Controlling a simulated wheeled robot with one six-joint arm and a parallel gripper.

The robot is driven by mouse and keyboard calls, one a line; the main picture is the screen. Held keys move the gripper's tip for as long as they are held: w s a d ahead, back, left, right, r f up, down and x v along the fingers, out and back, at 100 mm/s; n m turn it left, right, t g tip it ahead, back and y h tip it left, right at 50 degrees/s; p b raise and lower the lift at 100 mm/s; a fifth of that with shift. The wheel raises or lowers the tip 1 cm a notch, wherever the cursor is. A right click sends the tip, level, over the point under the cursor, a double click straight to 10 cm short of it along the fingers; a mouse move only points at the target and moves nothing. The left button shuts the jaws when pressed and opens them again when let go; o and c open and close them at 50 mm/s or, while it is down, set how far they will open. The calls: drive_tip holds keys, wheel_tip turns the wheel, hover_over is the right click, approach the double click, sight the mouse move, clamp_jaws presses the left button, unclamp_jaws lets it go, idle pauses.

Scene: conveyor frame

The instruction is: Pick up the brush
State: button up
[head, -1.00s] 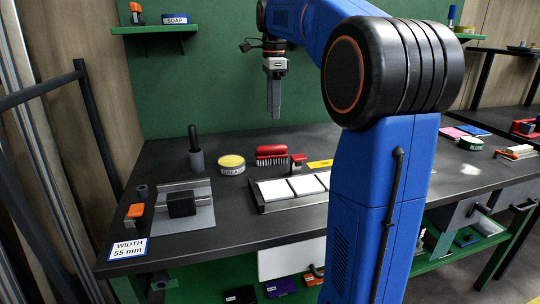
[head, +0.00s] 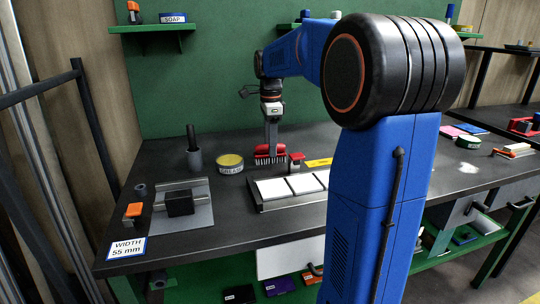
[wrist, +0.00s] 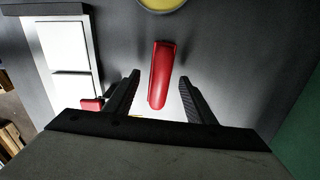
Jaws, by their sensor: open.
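In the wrist view the red brush (wrist: 162,74) lies lengthwise between the fingers of my gripper (wrist: 158,92). The fingers are open, with a gap on each side of the brush. In the head view my gripper (head: 271,148) points down at the brush, and its fingers overlap it there. I cannot tell the exact height of the fingertips over the bench.
The yellow-lidded grease tin (head: 230,162) stands just left of the brush. The tray with white tiles (head: 258,203) is in front.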

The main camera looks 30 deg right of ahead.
drive_tip(key=shift+w+f, duration=0.1)
drive_tip(key=shift+f, duration=1.55)
drive_tip(key=c, duration=1.2)
wheel_tip(320, 180, up, 10)
drive_tip(key=shift+r, duration=0.1)
